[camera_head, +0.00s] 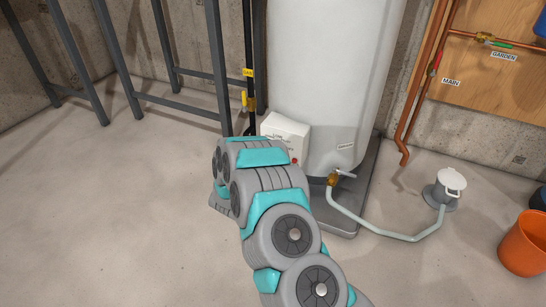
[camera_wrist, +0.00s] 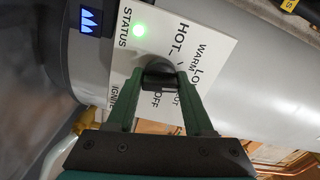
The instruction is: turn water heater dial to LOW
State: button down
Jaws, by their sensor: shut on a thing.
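The water heater (camera_head: 325,70) is a tall white tank. Its white control box (camera_head: 288,128) is at the tank's lower front, partly hidden by my arm. In the wrist view the control panel (camera_wrist: 207,38) shows the words STATUS, HOT, WARM and LOW, with OFF and part of IGNITE lower down. The black dial (camera_wrist: 160,68) is between the green fingertips of my gripper (camera_wrist: 161,80), which is shut on it. The dial's pointer is hidden, so its setting cannot be told. A green light (camera_wrist: 138,29) glows beside STATUS. My gripper is hidden behind my arm in the head view.
A drain valve (camera_head: 333,178) with a hose (camera_head: 385,230) is right of the box, leading to a floor drain (camera_head: 450,187). A gas pipe with a yellow valve (camera_head: 248,100) stands left of the tank. An orange bucket (camera_head: 524,245) is at far right. Left floor is clear.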

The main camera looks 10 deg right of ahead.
jog(key=shift+m, duration=1.1)
jog(key=shift+d, duration=0.1)
jog(key=shift+c, duration=1.6)
grip_release()
jog(key=v, duration=0.7)
jog(key=shift+s+a+p, duration=0.25)
jog(key=shift+s+p, duration=0.05)
